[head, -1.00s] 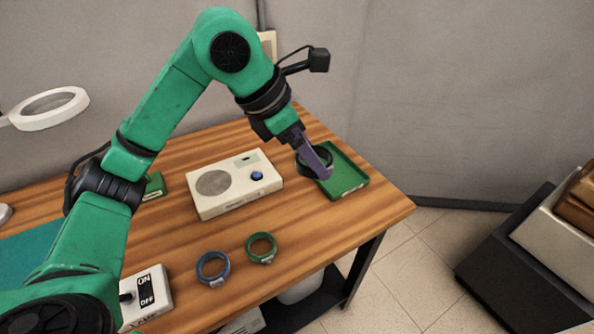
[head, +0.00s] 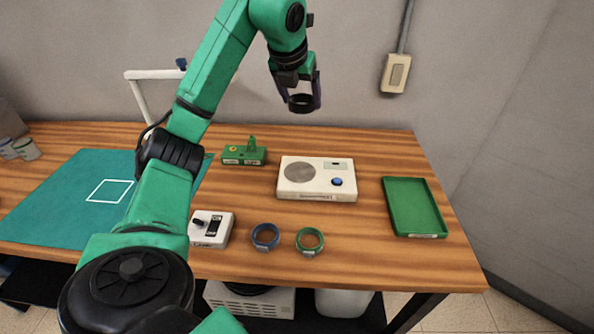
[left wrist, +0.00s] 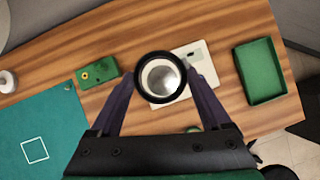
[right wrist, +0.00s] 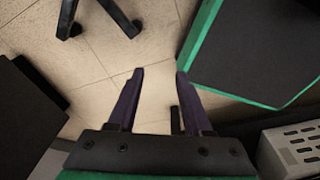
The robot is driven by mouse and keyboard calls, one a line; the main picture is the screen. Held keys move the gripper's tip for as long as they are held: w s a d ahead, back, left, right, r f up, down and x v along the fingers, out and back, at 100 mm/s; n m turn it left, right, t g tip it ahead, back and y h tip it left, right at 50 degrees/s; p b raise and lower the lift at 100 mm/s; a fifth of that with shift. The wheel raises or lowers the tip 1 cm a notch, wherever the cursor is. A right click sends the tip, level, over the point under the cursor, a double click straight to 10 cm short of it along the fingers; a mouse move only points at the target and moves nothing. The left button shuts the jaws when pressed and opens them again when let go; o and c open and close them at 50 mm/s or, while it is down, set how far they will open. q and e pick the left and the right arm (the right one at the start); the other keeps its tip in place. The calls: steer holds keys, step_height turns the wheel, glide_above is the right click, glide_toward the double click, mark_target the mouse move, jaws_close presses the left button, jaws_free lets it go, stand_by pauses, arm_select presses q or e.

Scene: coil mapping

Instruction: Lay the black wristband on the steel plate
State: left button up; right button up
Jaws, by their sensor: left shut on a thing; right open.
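My left gripper (head: 302,92) is shut on the black wristband (head: 303,105), held in the air above the back of the table. In the left wrist view the wristband (left wrist: 160,56) is a dark ring between the fingertips. The steel plate (head: 305,173) looks to be the round grey disc on top of a cream box with a blue button. In the left wrist view a shiny part of the disc (left wrist: 161,78) shows through the ring, with the rest hidden. The band is clear of the box. My right gripper (right wrist: 157,72) is open and empty over the floor.
A green tray (head: 388,213) lies empty at the right. Blue (head: 265,237) and green (head: 309,241) bands lie in front of the box. A switch box (head: 211,229), a green block (head: 244,154) and a teal mat (head: 65,205) are to the left.

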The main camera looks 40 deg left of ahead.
arm_select(q)
steer(key=b, duration=0.2)
glide_above(301, 169)
steer(key=s, duration=0.2)
step_height(301, 169, down, 11)
steer(key=f, duration=0.9)
steer(key=shift+w+d, duration=0.1)
steer(key=shift+d, duration=0.3)
steer(key=shift+f, duration=0.3)
steer(key=o, duration=1.2)
steer(key=shift+c, duration=0.2)
arm_select(e)
steer(key=shift+s+a+f, duration=0.1)
steer(key=shift+a+f, duration=0.2)
steer(key=shift+f, duration=0.25)
steer(key=shift+s+a+f, duration=0.1)
steer(key=shift+a+f, duration=0.2)
steer(key=shift+f, duration=0.25)
arm_select(q)
steer(key=shift+r, duration=0.5)
steer(key=v, duration=1.1)
steer(key=shift+s+r+b, duration=0.25)
steer(key=shift+b, duration=0.2)
arm_select(e)
steer(key=shift+f, duration=0.45)
arm_select(q)
steer(key=shift+d, duration=0.15)
